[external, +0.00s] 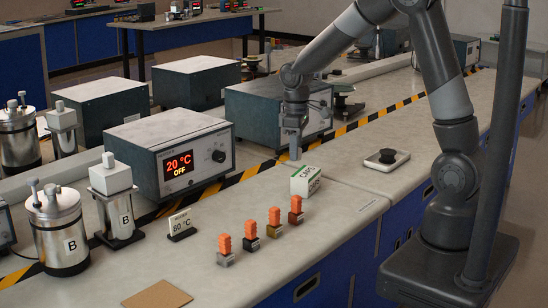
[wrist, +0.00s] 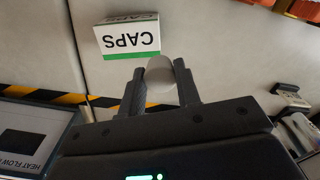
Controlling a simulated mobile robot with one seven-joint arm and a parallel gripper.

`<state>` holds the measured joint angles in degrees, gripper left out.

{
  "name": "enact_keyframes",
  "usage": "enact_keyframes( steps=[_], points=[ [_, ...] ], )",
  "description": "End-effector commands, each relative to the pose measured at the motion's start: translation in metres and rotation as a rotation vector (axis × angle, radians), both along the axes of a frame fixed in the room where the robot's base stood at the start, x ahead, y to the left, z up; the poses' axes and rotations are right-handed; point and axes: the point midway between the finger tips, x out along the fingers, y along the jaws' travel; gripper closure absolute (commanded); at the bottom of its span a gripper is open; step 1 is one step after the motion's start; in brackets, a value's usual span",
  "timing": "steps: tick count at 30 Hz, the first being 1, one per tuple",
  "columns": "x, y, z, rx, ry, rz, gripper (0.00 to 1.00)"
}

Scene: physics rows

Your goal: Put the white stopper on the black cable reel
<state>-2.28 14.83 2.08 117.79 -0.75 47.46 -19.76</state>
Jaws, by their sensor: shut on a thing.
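My gripper (external: 294,146) points down over the bench, just behind the CAPS box. In the wrist view its two fingers (wrist: 160,88) are shut on the white stopper (wrist: 160,72), a short, pale, rounded cylinder. The fingers hide part of its sides. In the external view the stopper is small and hard to make out.
The white and green CAPS box (external: 306,181) stands close in front of my gripper. Several orange-topped blocks (external: 250,236) stand in a row to the front left. The heater box (external: 168,155) stands at left. The bench between the CAPS box and the black thing is clear.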

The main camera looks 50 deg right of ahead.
Motion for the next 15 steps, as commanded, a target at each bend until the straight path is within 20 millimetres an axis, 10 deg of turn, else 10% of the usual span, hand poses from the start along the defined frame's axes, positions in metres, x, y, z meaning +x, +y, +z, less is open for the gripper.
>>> enact_keyframes(
  steps=[15],
  points=[
    [-0.025,-0.217,0.015,-0.001,-0.002,-0.369,0.91]
  ],
)
